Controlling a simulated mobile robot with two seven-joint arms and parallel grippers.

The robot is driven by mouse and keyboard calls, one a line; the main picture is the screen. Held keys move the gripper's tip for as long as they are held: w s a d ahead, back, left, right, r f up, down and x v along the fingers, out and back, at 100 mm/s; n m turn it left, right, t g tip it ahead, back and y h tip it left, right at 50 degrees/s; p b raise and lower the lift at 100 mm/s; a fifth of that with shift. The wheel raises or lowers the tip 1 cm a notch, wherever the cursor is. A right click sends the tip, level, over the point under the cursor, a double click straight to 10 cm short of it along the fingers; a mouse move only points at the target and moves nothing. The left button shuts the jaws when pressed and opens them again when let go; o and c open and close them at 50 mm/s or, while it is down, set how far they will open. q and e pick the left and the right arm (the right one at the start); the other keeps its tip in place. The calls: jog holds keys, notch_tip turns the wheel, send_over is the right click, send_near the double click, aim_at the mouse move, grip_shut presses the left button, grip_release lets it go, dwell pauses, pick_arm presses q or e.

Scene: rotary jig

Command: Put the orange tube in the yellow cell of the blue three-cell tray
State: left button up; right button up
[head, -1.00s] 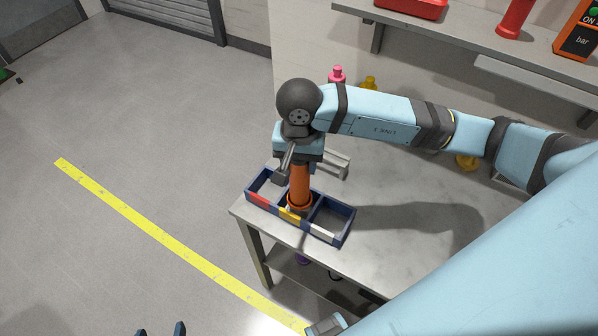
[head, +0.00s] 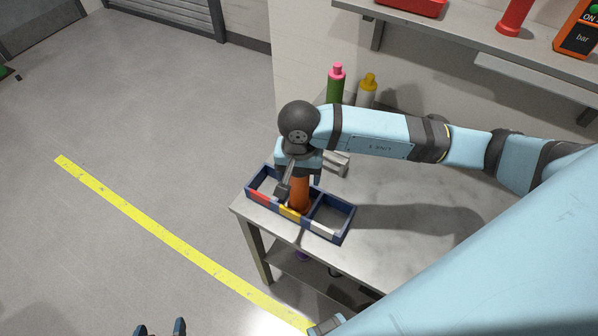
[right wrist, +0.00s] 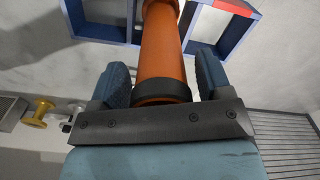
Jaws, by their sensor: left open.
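The orange tube (head: 300,194) stands about upright below my right gripper (head: 300,172). Its lower end is inside the middle cell, the one with the yellow label (head: 291,214), of the blue three-cell tray (head: 327,239); whether it touches the floor is hidden by the front wall. My left gripper (head: 160,328) is open and empty, low at the picture's bottom edge, far from the tray.
The tray sits at the left corner of a grey table (head: 400,235). A green bottle with a pink cap (head: 336,85) and a yellow-capped bottle (head: 367,90) stand behind my right arm. A wall shelf (head: 470,40) is above. The tabletop right of the tray is clear.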

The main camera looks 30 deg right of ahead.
notch_tip(320, 180, up, 12)
jog(key=b, duration=0.2)
jog(key=shift+r, duration=0.2)
dwell(0.3)
dwell(0.4)
jog(key=shift+s+f, duration=0.1)
